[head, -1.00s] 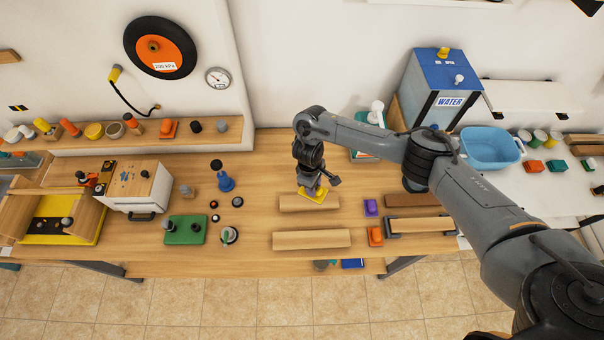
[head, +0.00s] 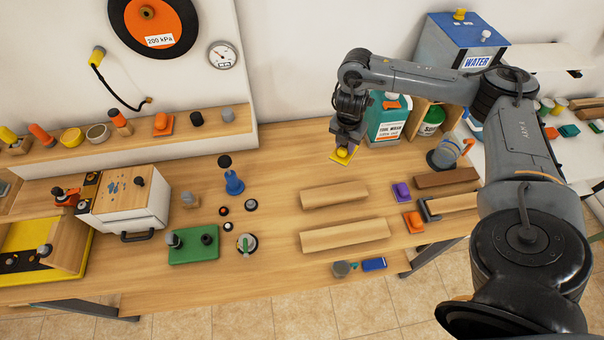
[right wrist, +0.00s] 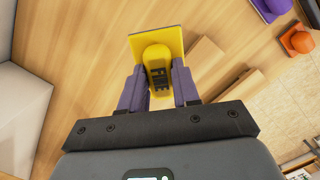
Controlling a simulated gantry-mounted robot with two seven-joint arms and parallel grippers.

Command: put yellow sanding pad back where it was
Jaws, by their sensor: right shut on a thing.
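The yellow sanding pad (head: 343,153) is a flat yellow plate with a raised grip. My right gripper (head: 345,141) is shut on its grip and holds it over the back middle of the wooden table. In the right wrist view the pad (right wrist: 157,40) sits between the two fingers of the gripper (right wrist: 159,85), plate facing away. An orange sanding pad (head: 414,221) and a purple one (head: 401,191) stand on the table to the right. My left gripper is not in view.
Two wooden boards (head: 334,196) (head: 345,235) lie in front of the held pad. A green tool-wash container (head: 388,121) stands close to the right. A blue bottle-like piece (head: 233,182) and a green tray (head: 193,245) stand left. Bare table lies left of the pad.

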